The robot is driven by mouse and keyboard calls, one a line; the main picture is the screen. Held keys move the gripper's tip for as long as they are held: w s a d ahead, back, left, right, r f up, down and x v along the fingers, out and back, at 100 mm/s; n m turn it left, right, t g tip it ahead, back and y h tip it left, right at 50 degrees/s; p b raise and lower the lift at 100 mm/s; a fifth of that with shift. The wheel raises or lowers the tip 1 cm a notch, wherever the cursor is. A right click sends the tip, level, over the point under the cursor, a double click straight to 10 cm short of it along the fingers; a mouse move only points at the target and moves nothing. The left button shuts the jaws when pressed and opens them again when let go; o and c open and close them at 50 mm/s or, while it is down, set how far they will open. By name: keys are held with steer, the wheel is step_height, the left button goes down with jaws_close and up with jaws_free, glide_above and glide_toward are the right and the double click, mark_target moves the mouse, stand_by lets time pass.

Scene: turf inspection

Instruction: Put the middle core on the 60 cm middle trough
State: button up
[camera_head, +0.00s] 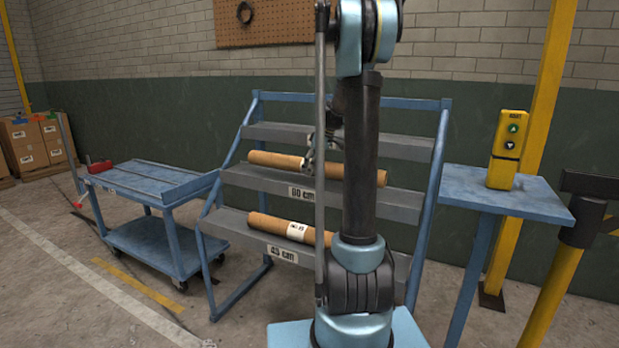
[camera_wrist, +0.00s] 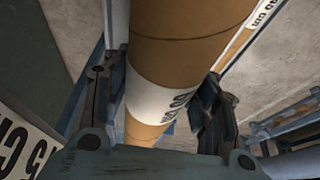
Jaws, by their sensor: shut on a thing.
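The blue rack has three grey sloping troughs. The middle trough (camera_head: 400,206) bears the 60 cm plate (camera_head: 301,193). A brown cardboard core (camera_head: 274,160) lies along it, partly hidden by my arm. My gripper (camera_head: 318,158) is at this core. In the wrist view, my gripper (camera_wrist: 160,95) is shut on the core (camera_wrist: 195,35), with one finger on each side near its white label band (camera_wrist: 160,100). The core looks level with the middle trough; whether it rests there, I cannot tell. A second core (camera_head: 265,223) with a white label lies on the lower trough.
The lower trough has a 45 cm plate (camera_head: 282,254). The top trough (camera_head: 270,132) looks empty where visible. A blue cart (camera_head: 150,180) stands left. A blue stand (camera_head: 535,200) with a yellow button box (camera_head: 508,150) and a yellow post (camera_head: 545,100) are at the right.

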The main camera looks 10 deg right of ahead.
step_height(320, 180, down, 4)
steer(key=shift+r, duration=0.25)
steer(key=o, duration=1.6)
steer(key=shift+c, duration=0.2)
